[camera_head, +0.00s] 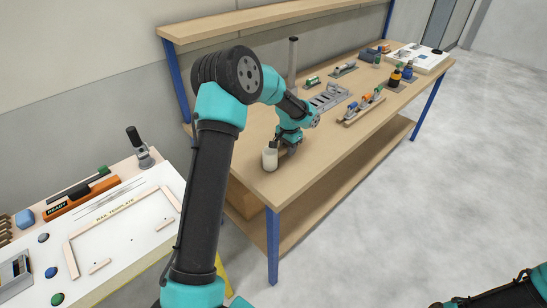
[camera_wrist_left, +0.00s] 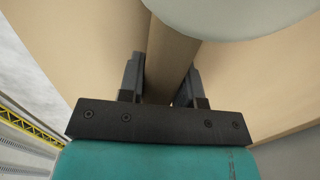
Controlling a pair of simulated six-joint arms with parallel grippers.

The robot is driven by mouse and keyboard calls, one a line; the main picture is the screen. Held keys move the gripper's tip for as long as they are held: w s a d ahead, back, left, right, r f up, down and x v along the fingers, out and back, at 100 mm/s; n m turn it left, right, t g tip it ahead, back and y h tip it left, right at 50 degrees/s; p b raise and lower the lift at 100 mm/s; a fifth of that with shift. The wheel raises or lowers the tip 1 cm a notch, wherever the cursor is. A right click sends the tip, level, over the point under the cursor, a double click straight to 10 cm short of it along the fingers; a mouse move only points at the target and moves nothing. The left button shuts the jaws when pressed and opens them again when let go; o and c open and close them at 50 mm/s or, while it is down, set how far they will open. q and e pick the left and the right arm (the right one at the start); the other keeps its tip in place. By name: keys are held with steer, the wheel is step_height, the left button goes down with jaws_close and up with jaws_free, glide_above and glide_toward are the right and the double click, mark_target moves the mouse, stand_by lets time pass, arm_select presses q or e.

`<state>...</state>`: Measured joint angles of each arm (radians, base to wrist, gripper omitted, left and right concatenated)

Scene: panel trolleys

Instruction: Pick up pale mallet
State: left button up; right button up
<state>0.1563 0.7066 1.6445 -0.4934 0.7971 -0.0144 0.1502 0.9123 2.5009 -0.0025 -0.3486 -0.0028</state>
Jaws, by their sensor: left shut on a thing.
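The pale mallet shows its whitish head (camera_head: 270,158) near the front left corner of the wooden bench in the head view. My left gripper (camera_head: 286,147) is right behind the head. In the left wrist view, my left gripper (camera_wrist_left: 161,80) is shut on the mallet's brown handle (camera_wrist_left: 169,48), which runs between the two dark fingers. The rounded pale head (camera_wrist_left: 230,12) fills the top of that view. I cannot tell whether the mallet touches the bench top. In the head view the handle is mostly hidden by my gripper. My right gripper is not in view.
The bench top (camera_head: 325,150) is clear to the right of the mallet. A grey upright post (camera_head: 292,62), a slotted grey rack (camera_head: 329,97) and a wooden holder with tools (camera_head: 363,108) stand farther back. A white template board (camera_head: 125,235) lies at the left.

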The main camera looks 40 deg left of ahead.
arm_select(q)
jaws_close()
stand_by(0.8)
